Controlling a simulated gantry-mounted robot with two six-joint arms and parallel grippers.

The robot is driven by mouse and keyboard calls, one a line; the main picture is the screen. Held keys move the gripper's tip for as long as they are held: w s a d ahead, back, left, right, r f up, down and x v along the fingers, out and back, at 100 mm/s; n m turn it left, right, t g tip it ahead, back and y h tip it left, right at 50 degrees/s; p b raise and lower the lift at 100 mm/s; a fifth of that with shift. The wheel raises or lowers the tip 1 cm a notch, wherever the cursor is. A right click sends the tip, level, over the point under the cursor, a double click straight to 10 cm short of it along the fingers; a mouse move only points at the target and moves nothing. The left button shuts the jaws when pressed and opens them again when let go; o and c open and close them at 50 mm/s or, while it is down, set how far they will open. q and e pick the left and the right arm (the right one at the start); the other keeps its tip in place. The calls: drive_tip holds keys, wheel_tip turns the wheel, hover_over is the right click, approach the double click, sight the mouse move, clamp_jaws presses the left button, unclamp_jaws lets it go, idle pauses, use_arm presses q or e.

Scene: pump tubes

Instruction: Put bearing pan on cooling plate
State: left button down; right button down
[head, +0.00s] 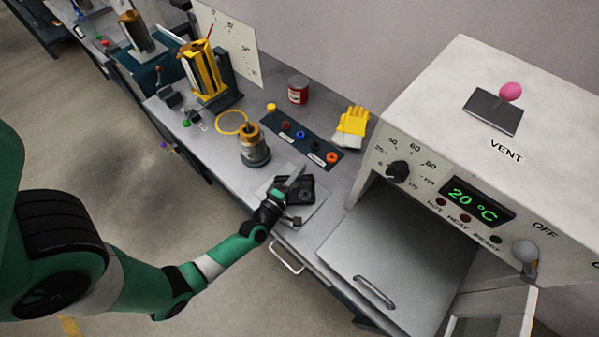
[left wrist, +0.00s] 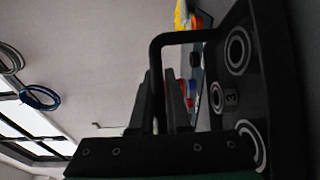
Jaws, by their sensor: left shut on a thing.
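The bearing pan is a black pan with ring-shaped seats; it shows in the head view (head: 302,189) and at the right of the left wrist view (left wrist: 234,95). A pale grey square plate (head: 311,216), which looks like the cooling plate, lies on the bench under the pan. I cannot tell whether the pan touches it. My left gripper (head: 284,188) is at the pan's left side; its fingers also show in the left wrist view (left wrist: 166,100), shut on the pan's black handle (left wrist: 182,38). My right gripper is not in view.
A white oven (head: 500,160) reading 20 °C stands at the right, its front flap (head: 385,265) lowered.

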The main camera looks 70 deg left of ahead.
use_arm(q)
drive_tip(key=shift+f, duration=0.15)
drive_tip(key=c, duration=0.9)
unclamp_jaws()
drive_tip(key=shift+s+d+r, duration=0.1)
drive_tip(key=shift+s+r, duration=0.05)
drive_tip(key=shift+r, duration=0.05)
drive_tip(key=p+v, duration=0.2)
drive_tip(key=v, duration=0.8)
drive_tip(key=shift+s+d+r+p, duration=0.1)
drive_tip(key=shift+s+d+p, duration=0.15)
drive_tip(key=shift+p, duration=0.1)
drive_tip(key=shift+s+d, duration=0.2)
drive_tip(key=shift+s, duration=0.3)
